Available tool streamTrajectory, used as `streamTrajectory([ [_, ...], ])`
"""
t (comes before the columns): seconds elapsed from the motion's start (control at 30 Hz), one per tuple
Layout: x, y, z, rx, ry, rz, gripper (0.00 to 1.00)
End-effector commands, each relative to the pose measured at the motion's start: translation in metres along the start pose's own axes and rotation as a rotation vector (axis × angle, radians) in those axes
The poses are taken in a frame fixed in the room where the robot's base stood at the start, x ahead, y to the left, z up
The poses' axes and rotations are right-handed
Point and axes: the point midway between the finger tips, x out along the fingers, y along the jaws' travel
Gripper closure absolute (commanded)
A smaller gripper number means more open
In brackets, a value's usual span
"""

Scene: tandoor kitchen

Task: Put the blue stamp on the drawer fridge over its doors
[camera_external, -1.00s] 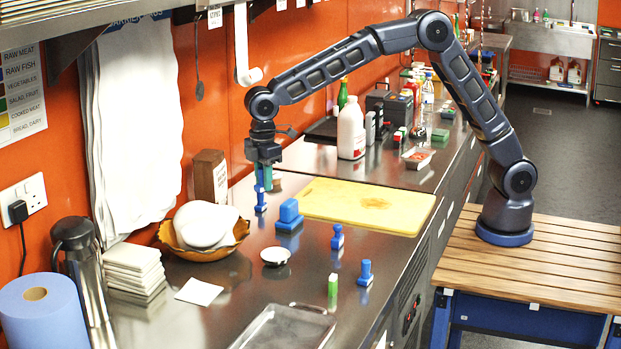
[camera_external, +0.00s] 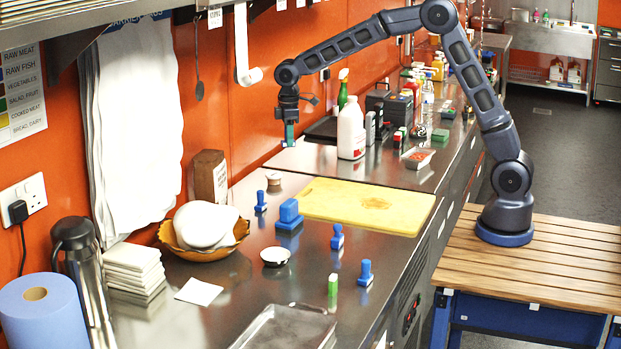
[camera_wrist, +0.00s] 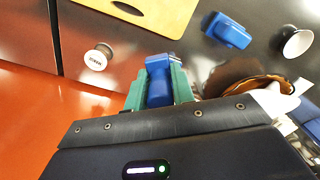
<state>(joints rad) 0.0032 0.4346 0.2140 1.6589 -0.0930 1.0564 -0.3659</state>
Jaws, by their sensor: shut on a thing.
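My gripper (camera_external: 290,136) is shut on a blue stamp and hangs well above the steel counter near the orange wall. In the wrist view the green fingers of my gripper (camera_wrist: 159,90) flank the blue stamp (camera_wrist: 163,63), with its wider end pointing away from me. Its lower end is small and hard to make out in the external view. The steel worktop has two sections; the far one (camera_external: 310,160) has fronts along its right side (camera_external: 456,199), likely the drawer fridge. I cannot make out its doors clearly.
A yellow board (camera_external: 350,203) lies beyond. A white bottle (camera_external: 351,130) stands on the far section.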

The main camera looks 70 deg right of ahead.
Motion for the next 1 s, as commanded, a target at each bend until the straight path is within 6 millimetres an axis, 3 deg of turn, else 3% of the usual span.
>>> streamTrajectory([
  [0.1,-0.002,0.036,0.027,0.062,0.001,0.001,0.98],
  [0.5,-0.002,0.132,0.121,0.25,0.002,0.005,0.98],
  [1.0,-0.002,0.22,0.256,0.486,0.0,0.011,0.98],
])
